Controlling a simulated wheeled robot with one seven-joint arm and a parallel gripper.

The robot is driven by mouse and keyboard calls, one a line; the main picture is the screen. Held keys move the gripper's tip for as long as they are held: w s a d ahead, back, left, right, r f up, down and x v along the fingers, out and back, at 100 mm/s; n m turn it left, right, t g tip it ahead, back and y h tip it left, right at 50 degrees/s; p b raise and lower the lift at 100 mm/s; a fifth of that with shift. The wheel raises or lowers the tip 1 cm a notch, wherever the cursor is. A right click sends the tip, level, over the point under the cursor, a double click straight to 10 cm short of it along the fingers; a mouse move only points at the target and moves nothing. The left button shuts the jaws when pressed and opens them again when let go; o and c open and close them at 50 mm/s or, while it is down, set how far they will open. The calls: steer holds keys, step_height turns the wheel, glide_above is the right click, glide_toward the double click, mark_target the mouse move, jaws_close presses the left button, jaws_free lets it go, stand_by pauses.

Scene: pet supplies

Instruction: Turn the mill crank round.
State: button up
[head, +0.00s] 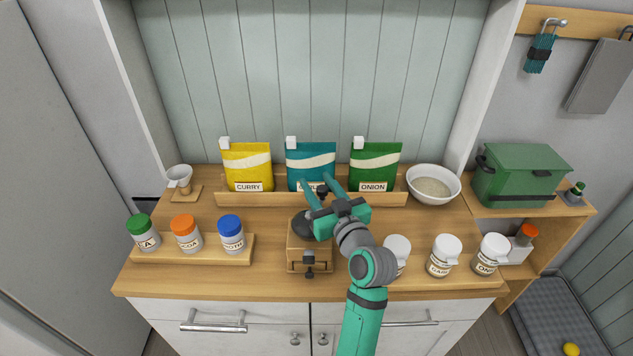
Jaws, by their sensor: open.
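The mill (299,256) is a small wooden box with a dark round top, standing on the counter just left of my arm. A dark knob or fitting shows on its front. I cannot make out the crank clearly; my gripper covers part of the space above the mill's top. My gripper (319,184) is teal, with its two fingers apart and nothing seen between them. Its fingers point toward the back, in front of the teal packet. I cannot tell whether it touches the mill.
Curry (247,166), teal (311,162) and onion (374,167) packets stand in a wooden rack behind. Capped jars stand on a board (207,257) at left; white-lidded jars (444,256) stand at right. A bowl (433,184) and green box (520,176) are at back right.

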steer(key=shift+w+a, duration=0.25)
steer(key=shift+w, duration=0.3)
